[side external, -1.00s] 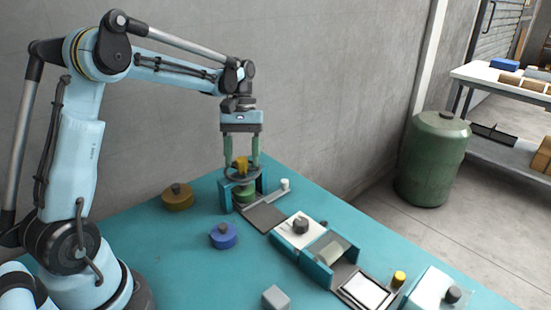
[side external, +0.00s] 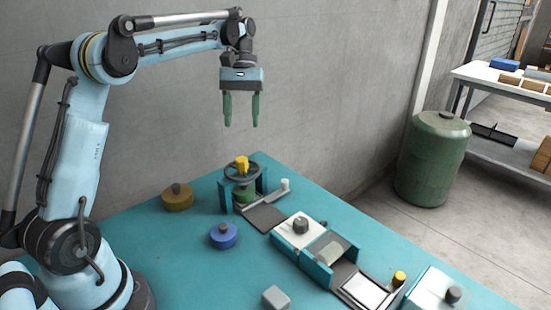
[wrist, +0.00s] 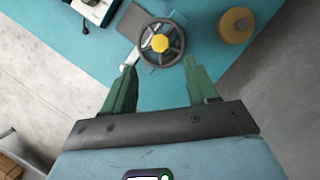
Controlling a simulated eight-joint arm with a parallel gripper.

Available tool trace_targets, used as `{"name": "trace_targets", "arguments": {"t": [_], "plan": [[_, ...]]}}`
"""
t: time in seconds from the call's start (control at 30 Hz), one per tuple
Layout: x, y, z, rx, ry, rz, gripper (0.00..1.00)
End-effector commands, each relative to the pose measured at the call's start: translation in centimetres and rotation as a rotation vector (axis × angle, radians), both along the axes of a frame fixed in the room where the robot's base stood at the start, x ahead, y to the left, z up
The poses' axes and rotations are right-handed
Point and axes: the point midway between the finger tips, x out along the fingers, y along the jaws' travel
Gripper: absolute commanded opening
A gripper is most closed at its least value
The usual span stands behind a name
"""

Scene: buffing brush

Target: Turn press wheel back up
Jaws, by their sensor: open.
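The press wheel (side external: 243,172) is a dark spoked handwheel with a yellow knob (side external: 242,162) at its centre. It sits on top of a teal press frame (side external: 226,196) with a green part (side external: 244,193) under it, at the far end of the table. The wheel also shows in the wrist view (wrist: 161,43), beyond the fingertips. My gripper (side external: 241,122) is open and empty, well above the wheel and apart from it. Its two green fingers also show in the wrist view (wrist: 163,72), spread wide with nothing between them.
A white block with a dark knob (side external: 300,230), a teal roller housing (side external: 328,258) and a grey block (side external: 275,297) stand nearer. The wall (side external: 320,100) is behind the table.

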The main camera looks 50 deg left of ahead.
Motion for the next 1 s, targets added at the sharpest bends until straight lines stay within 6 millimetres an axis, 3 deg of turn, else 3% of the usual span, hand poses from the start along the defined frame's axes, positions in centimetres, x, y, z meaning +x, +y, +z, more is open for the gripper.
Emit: {"name": "trace_targets", "arguments": {"t": [0.3,0.73,1.0], "plan": [[0.7,0.7,2.2,0.000,0.000,0.000,0.58],[0.7,0.6,2.4,0.003,-0.005,-0.004,0.58],[-0.4,-2.4,3.0,0.067,-0.152,-0.110,0.58]]}}
